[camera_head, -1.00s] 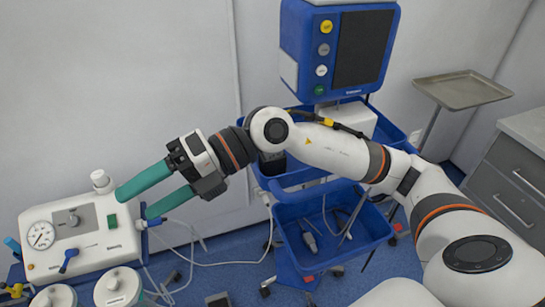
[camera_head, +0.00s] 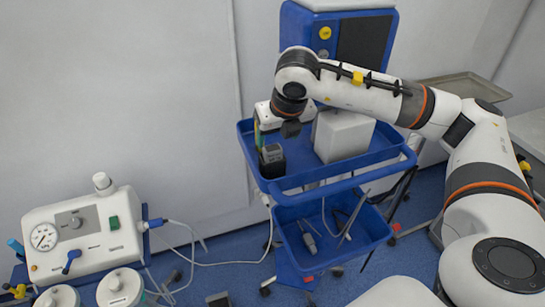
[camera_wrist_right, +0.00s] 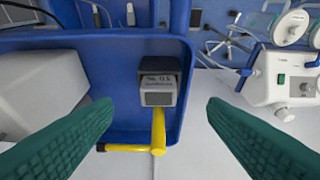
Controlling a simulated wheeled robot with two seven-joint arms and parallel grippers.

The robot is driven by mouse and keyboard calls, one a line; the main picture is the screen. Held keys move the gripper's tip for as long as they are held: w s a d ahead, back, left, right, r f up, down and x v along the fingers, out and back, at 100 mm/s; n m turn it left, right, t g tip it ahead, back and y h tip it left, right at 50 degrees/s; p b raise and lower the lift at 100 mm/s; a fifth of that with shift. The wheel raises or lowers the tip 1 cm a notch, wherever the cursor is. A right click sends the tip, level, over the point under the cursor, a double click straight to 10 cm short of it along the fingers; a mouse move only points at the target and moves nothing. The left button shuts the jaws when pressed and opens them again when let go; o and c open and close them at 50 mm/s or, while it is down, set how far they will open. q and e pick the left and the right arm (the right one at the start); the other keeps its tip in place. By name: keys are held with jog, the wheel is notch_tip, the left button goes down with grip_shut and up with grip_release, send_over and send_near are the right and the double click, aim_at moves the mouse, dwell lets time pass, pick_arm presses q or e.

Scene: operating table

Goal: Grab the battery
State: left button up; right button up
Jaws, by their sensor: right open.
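The battery, a small dark box with a grey face (camera_head: 272,158), stands at the left corner of the blue cart's top tray. In the right wrist view the battery (camera_wrist_right: 158,82) shows a printed label and a grey panel. My right gripper (camera_head: 262,136) is above that corner, pointing down, partly hidden by its own wrist. In the wrist view its two teal fingers (camera_wrist_right: 160,104) are spread wide and empty, with the battery centred beyond the gap between their tips. I see no contact with it. My left gripper is not in view.
A white box (camera_head: 342,136) stands on the tray (camera_head: 330,178) right of the battery. The blue monitor (camera_head: 345,35) rises behind my arm. A white gauge device (camera_head: 80,235) is at lower left.

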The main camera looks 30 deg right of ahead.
aim_at(273, 149)
jog(key=p+x, duration=0.1)
jog(key=x, duration=0.1)
jog(key=p+x, duration=0.1)
jog(key=x, duration=0.2)
jog(key=shift+w+d+f, duration=0.2)
jog(key=shift+w, duration=0.15)
jog(key=shift+w+f, duration=0.1)
jog(key=shift+f, duration=0.15)
jog(key=c, duration=1.4)
jog(key=shift+r, duration=0.1)
grip_shut()
jog(key=shift+r, duration=0.1)
